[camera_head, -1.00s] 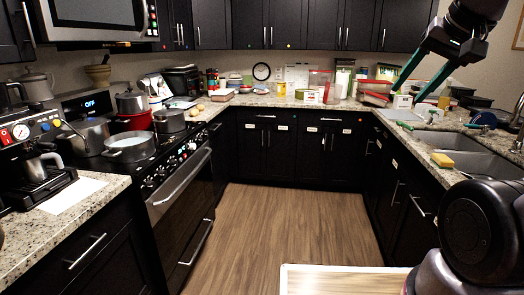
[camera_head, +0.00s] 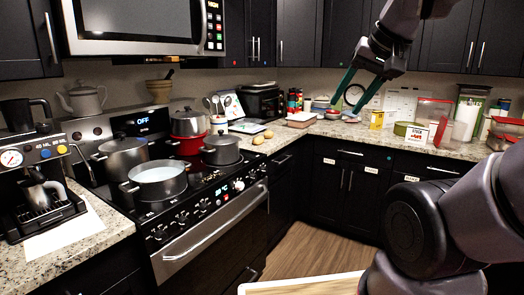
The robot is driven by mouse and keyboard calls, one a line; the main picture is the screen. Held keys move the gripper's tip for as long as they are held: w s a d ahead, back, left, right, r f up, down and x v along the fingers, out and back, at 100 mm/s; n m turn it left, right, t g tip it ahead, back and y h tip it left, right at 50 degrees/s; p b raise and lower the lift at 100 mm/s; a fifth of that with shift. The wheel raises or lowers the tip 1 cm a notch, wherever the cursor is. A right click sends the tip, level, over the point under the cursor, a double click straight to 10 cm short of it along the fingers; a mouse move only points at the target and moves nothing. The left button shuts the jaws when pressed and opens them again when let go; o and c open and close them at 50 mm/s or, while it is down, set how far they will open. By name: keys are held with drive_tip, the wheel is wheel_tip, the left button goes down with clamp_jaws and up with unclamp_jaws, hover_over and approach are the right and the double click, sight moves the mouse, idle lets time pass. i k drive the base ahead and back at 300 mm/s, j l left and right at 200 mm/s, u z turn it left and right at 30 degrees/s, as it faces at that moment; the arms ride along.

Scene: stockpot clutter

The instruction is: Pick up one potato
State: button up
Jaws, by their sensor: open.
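Two or more small tan potatoes (camera_head: 259,139) lie on the granite counter, just right of the stove's back corner and close to its front edge. My gripper (camera_head: 344,108) is open and empty, with its two green fingers pointing down and to the left. It hangs in the air to the right of the potatoes and, in the picture, over the back counter. It is apart from the potatoes, and its exact height cannot be told.
A grey pot (camera_head: 222,148), a red pot (camera_head: 189,142) and a wide pan (camera_head: 157,180) stand on the stove, left of the potatoes. A black toaster-like appliance (camera_head: 260,101) stands behind them. A food container (camera_head: 301,119) and several jars stand to the right.

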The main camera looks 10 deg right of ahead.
sight(260, 140)
drive_tip(key=i+l+u, duration=0.2)
drive_tip(key=i+l, duration=0.15)
drive_tip(key=i+l+u, duration=0.2)
drive_tip(key=i+l, duration=0.2)
drive_tip(key=i, duration=0.15)
drive_tip(key=i+l+u, duration=0.15)
drive_tip(key=i+l, duration=0.35)
drive_tip(key=i+l+u, duration=0.2)
drive_tip(key=i+l, duration=0.25)
drive_tip(key=l, duration=0.15)
drive_tip(key=i+l+u, duration=0.2)
drive_tip(key=i+l, duration=0.25)
drive_tip(key=l, duration=0.15)
